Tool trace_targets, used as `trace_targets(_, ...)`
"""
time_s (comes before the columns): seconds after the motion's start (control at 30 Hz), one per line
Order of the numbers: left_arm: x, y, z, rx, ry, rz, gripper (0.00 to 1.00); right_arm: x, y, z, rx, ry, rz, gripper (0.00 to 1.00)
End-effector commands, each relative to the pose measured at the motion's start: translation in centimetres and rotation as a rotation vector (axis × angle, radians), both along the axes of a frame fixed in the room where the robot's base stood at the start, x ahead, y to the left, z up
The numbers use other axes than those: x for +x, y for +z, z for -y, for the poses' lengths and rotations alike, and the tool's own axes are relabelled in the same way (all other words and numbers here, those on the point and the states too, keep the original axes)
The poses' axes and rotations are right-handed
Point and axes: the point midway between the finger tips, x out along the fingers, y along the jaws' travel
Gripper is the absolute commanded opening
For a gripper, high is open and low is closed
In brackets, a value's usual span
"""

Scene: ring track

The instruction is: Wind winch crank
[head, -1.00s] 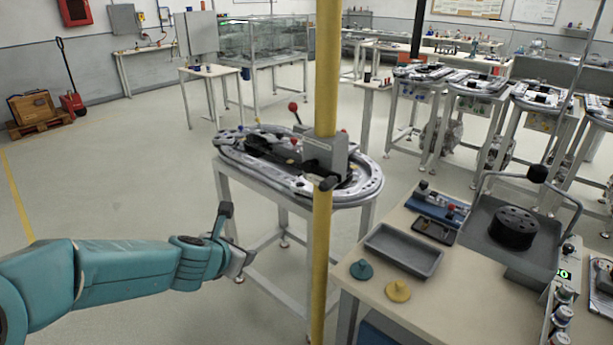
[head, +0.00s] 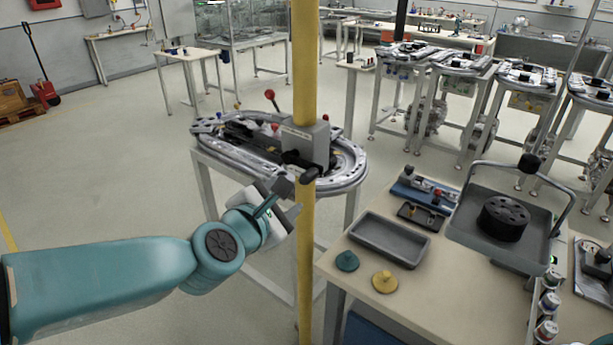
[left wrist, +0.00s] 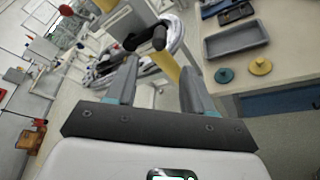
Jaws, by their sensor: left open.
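A grey winch box (head: 306,143) is mounted on a yellow post (head: 305,80). Its black crank handle (head: 309,175) sticks out at the box's lower front; in the left wrist view the crank (left wrist: 148,40) lies just beyond the fingertips. My left gripper (head: 290,198) is close to the post, a little below and left of the handle. In the left wrist view its two fingers (left wrist: 158,72) are spread, with nothing held and the yellow post (left wrist: 166,66) seen in the gap. My right gripper is not in view.
A ring track (head: 345,178) on a metal stand is behind the post. The floor at left is clear.

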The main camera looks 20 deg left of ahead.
Motion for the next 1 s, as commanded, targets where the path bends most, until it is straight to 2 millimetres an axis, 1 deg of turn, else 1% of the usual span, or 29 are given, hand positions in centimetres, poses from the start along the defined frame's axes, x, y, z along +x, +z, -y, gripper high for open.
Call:
trace_targets(0.03,1.2,-0.5,0.1,0.002,0.001,-0.004,0.52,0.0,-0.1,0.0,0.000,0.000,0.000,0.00)
trace_targets(0.1,2.9,-1.1,0.1,0.002,0.001,-0.006,0.52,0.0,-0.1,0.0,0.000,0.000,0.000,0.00)
trace_targets(0.3,7.7,-2.2,0.3,-0.001,0.004,-0.005,0.52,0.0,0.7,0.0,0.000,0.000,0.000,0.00)
trace_targets(0.4,9.7,-2.7,0.4,-0.001,0.004,-0.004,0.52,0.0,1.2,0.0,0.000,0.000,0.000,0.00)
trace_targets(0.5,11.4,-3.1,0.4,0.000,0.005,-0.004,0.52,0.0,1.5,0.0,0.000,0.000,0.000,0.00)
trace_targets(0.6,12.4,-3.5,0.5,0.000,0.005,-0.004,0.52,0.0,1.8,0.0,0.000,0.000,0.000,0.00)
trace_targets(0.7,13.0,-3.7,0.6,-0.001,0.005,-0.001,0.52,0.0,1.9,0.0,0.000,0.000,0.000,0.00)
trace_targets(0.97,13.1,-3.8,0.6,-0.001,0.005,-0.001,0.52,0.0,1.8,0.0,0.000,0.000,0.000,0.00)
trace_targets(1.0,13.1,-3.8,0.6,-0.001,0.005,-0.001,0.49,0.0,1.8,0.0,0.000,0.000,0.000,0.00)
